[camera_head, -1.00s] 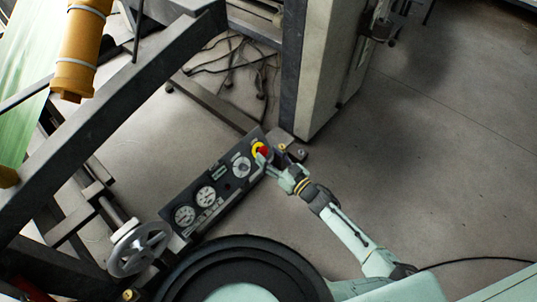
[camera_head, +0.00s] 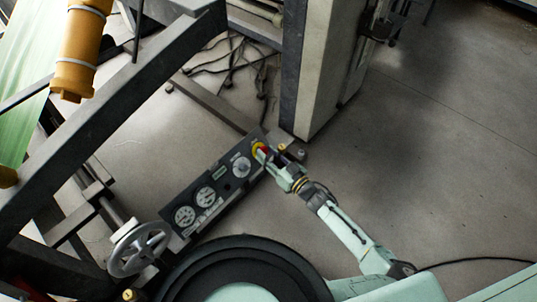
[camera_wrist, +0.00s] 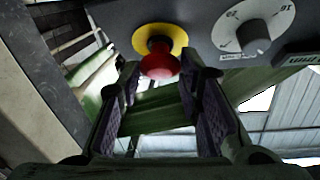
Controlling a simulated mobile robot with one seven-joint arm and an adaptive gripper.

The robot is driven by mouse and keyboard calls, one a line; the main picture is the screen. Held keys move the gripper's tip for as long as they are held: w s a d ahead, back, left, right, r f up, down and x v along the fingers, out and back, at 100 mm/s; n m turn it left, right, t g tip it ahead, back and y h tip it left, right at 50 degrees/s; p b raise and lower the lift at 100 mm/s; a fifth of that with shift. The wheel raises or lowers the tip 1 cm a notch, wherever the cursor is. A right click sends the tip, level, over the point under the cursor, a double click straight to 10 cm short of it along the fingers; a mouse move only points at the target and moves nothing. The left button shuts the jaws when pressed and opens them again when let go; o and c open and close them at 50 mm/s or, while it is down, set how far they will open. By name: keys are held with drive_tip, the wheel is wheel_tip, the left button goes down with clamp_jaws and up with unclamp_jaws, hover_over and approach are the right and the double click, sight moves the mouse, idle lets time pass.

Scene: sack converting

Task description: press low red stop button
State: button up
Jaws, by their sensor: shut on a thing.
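The red stop button (camera_wrist: 160,62) sits on a yellow round plate (camera_wrist: 158,38) on a dark control panel. In the head view the button (camera_head: 265,150) is at the upper right end of the panel (camera_head: 222,180), partly covered by my gripper (camera_head: 268,157). In the wrist view the two fingers of my gripper (camera_wrist: 158,72) stand on either side of the red button, with their tips close to it. My gripper is shut on the button. The exact finger contact is hard to see.
A white dial (camera_wrist: 253,28) is beside the button, and gauges (camera_head: 205,197) lie further along the panel. A handwheel (camera_head: 140,248) is at its lower left. A tall cabinet (camera_head: 325,70) stands behind. Loose cables (camera_head: 235,65) lie on the floor; the floor at right is clear.

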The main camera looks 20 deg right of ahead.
clamp_jaws()
drive_tip(key=shift+w+a+f+b, duration=0.2)
drive_tip(key=shift+w+f+b, duration=0.2)
drive_tip(key=shift+b, duration=0.1)
drive_tip(key=shift+r, duration=0.1)
drive_tip(key=o, duration=1)
unclamp_jaws()
drive_tip(key=shift+c, duration=0.2)
drive_tip(key=shift+s, duration=0.1)
